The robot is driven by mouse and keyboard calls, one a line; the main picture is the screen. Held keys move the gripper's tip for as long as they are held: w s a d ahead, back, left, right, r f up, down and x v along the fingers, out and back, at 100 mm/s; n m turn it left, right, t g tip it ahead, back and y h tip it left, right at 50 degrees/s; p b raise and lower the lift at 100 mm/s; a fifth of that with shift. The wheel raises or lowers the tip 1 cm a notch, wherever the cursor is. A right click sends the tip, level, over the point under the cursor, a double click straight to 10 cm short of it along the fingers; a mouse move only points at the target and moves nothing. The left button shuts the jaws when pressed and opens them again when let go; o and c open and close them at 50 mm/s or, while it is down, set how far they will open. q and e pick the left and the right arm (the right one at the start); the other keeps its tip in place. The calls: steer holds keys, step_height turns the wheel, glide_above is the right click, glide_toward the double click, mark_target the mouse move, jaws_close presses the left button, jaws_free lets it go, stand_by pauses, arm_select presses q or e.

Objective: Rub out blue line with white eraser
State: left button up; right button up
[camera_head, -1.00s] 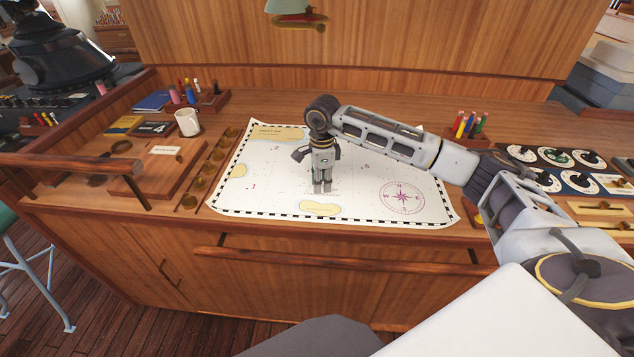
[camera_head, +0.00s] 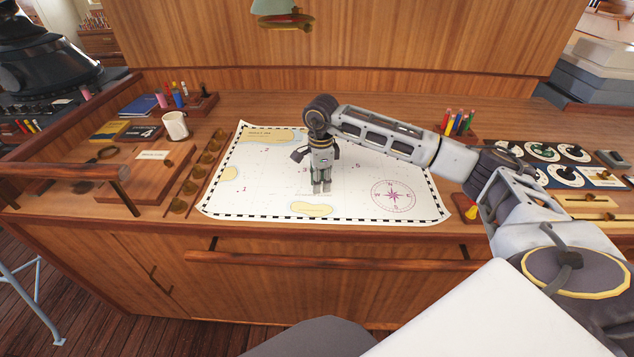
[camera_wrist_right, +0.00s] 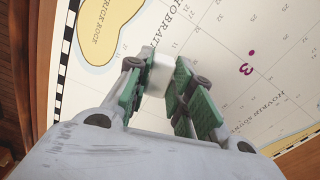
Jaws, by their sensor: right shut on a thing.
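My right gripper (camera_head: 321,188) is over the middle of the paper chart (camera_head: 260,205), pointing down. In the right wrist view its green-padded fingers (camera_wrist_right: 160,74) are shut on a small white block, the white eraser (camera_wrist_right: 159,70), held at or just above the chart. I cannot tell whether it touches the paper. In the head view the eraser is too small to make out. I see no blue line in either view; the gripper may hide part of the chart. My left gripper is not in view.
A mug (camera_head: 175,126) and a brown board (camera_head: 148,172) are left of the chart. Pens (camera_head: 458,122) in a holder and dial panels (camera_head: 545,165) are to the right. A wooden rail (camera_head: 330,262) runs along the desk front. The chart around the gripper is clear.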

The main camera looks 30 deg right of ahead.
mark_target(304, 192)
steer(key=shift+s+d+f, duration=0.1)
steer(key=shift+d, duration=0.1)
steer(key=shift+s+d, duration=0.2)
steer(key=shift+d, duration=0.3)
steer(key=shift+s+d, duration=0.2)
steer(key=shift+d, duration=0.25)
steer(key=shift+a, duration=0.2)
steer(key=shift+w+a, duration=0.25)
steer(key=shift+a, duration=0.25)
steer(key=shift+w+a, duration=0.2)
steer(key=shift+a, duration=0.25)
steer(key=shift+w+a+b, duration=0.15)
steer(key=shift+w+a, duration=0.1)
steer(key=shift+a, duration=0.3)
steer(key=shift+w+a+b, duration=0.15)
steer(key=shift+w+a, duration=0.05)
steer(key=shift+a, duration=0.35)
steer(key=shift+a, duration=0.1)
steer(key=shift+w+a, duration=0.25)
steer(key=shift+a, duration=0.25)
steer(key=shift+w+a, duration=0.2)
steer(key=shift+a, duration=0.25)
steer(key=shift+a, duration=0.15)
